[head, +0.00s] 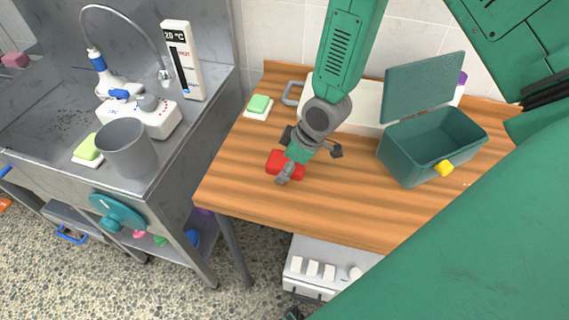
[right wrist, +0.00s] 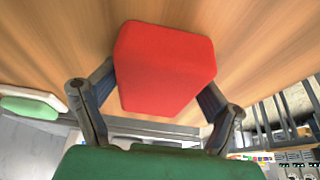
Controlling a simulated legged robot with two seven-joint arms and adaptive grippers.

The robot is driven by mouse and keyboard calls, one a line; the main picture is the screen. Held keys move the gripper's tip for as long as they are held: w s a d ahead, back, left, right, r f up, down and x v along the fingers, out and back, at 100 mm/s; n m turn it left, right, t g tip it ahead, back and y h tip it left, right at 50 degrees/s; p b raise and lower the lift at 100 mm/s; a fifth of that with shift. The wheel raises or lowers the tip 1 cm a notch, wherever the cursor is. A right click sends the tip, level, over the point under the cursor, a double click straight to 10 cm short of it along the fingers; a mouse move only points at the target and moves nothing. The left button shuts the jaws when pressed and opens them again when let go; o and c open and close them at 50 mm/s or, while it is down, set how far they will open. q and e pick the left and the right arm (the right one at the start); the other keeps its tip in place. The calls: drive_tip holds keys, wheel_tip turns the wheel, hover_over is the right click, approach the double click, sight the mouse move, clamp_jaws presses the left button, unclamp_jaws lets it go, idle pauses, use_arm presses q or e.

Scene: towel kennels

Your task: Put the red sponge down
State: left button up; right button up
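The red sponge (head: 284,164) is low over the wooden table, left of its middle; I cannot tell whether it touches the tabletop. My right gripper (head: 291,163) comes down from above, shut on the sponge. In the right wrist view, the red sponge (right wrist: 164,68) sits between the two fingers of my right gripper (right wrist: 158,82), one along each side. The sponge hides part of the fingertips. My left gripper is not in view.
A green sponge on a white dish (head: 258,106) lies at the table's back left. An open teal box (head: 430,145) stands at the right. A grey cup (head: 125,148) stands by the sink. The table's front strip (head: 300,215) is clear.

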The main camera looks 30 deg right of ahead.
drive_tip(key=shift+d, duration=0.1)
drive_tip(key=shift+r, duration=0.15)
drive_tip(key=shift+r, duration=0.3)
drive_tip(key=p+v, duration=0.1)
drive_tip(key=v, duration=1.1)
drive_tip(key=shift+d, duration=0.1)
drive_tip(key=shift+f, duration=0.1)
